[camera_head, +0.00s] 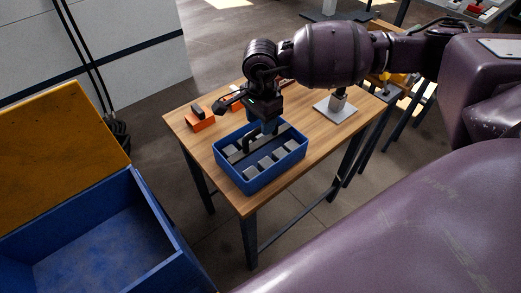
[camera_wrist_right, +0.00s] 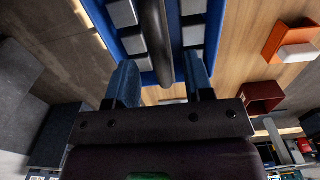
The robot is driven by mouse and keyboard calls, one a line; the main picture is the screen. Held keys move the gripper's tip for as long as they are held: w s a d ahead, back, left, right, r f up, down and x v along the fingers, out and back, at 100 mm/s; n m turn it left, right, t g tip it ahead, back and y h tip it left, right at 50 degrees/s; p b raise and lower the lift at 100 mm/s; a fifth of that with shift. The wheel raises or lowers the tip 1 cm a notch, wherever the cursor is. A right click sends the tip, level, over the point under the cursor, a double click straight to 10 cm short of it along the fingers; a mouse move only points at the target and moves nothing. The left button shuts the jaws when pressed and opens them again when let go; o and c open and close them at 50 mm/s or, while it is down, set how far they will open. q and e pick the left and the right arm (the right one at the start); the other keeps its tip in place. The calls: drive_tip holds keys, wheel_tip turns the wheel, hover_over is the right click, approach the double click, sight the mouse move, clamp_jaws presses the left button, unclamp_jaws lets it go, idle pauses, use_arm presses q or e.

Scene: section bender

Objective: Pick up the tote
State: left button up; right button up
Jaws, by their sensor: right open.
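The blue tote (camera_head: 258,176) sits on the wooden table and holds several grey blocks. A dark handle (camera_head: 247,142) spans it. My right gripper (camera_head: 268,124) is just above the far part of the tote, pointing down. In the right wrist view, its two blue fingers (camera_wrist_right: 160,75) are apart, and the dark handle (camera_wrist_right: 156,35) runs into the gap between them. I cannot tell whether either finger touches it. The tote's blue wall (camera_wrist_right: 104,28) and the grey blocks show beyond the fingers. My left gripper is not in view.
Orange bins (camera_head: 201,124) stand at the table's far left. A grey plate with a post (camera_head: 336,108) stands at its right. A large blue container (camera_head: 100,240) with a yellow panel (camera_head: 60,135) fills the lower left. The table's near right edge is clear.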

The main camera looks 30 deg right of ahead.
sight(261, 144)
wheel_tip(261, 144, down, 3)
drive_tip(key=shift+f, duration=0.1)
clamp_jaws()
idle(1.4)
